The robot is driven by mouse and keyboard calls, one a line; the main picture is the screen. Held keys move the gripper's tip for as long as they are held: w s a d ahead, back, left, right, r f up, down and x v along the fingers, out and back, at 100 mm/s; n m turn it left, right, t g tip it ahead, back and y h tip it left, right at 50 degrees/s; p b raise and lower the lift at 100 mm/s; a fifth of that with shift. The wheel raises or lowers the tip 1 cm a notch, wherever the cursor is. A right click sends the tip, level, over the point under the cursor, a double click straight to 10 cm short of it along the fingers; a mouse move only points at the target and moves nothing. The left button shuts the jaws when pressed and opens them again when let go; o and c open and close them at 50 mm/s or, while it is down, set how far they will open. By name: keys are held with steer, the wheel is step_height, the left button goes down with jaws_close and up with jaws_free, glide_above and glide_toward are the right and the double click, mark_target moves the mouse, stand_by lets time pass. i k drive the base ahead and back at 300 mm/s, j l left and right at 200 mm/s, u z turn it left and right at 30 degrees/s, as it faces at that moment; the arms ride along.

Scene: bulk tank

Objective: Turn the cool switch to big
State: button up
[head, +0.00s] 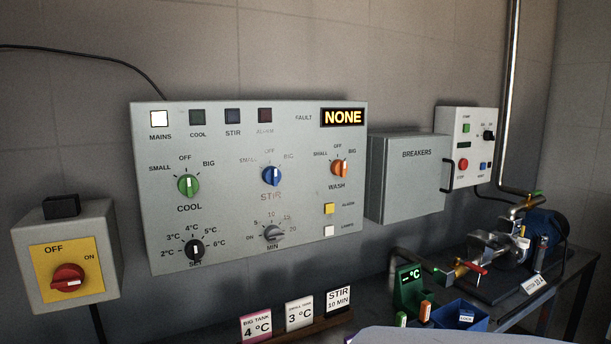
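The cool switch (188,186) is a green round knob on the left of the large grey control panel (225,235). Its white pointer line stands about upright, toward OFF. SMALL is marked to its upper left and BIG to its upper right. COOL is printed below it. Nothing covers the knob. The COOL lamp (197,117) looks dark, and the MAINS lamp (159,119) is white and bright. The fault display (342,117) reads NONE. My gripper is not in view.
A black set dial (194,250) sits close below the cool switch. Blue stir (271,176) and orange wash (340,169) knobs are to the right. A yellow-faced isolator (68,278) stands out at left. Cards on a ledge (318,327) stand below. A breaker box (405,180) is at right.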

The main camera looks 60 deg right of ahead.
mark_target(188, 185)
steer(key=j+z, duration=0.1)
steer(key=z, duration=0.3)
steer(key=j+z, duration=0.1)
steer(key=z, duration=0.35)
steer(key=j+z, duration=0.1)
steer(key=z, duration=0.3)
steer(key=j+z, duration=0.1)
steer(key=z, duration=0.35)
steer(key=k, duration=0.05)
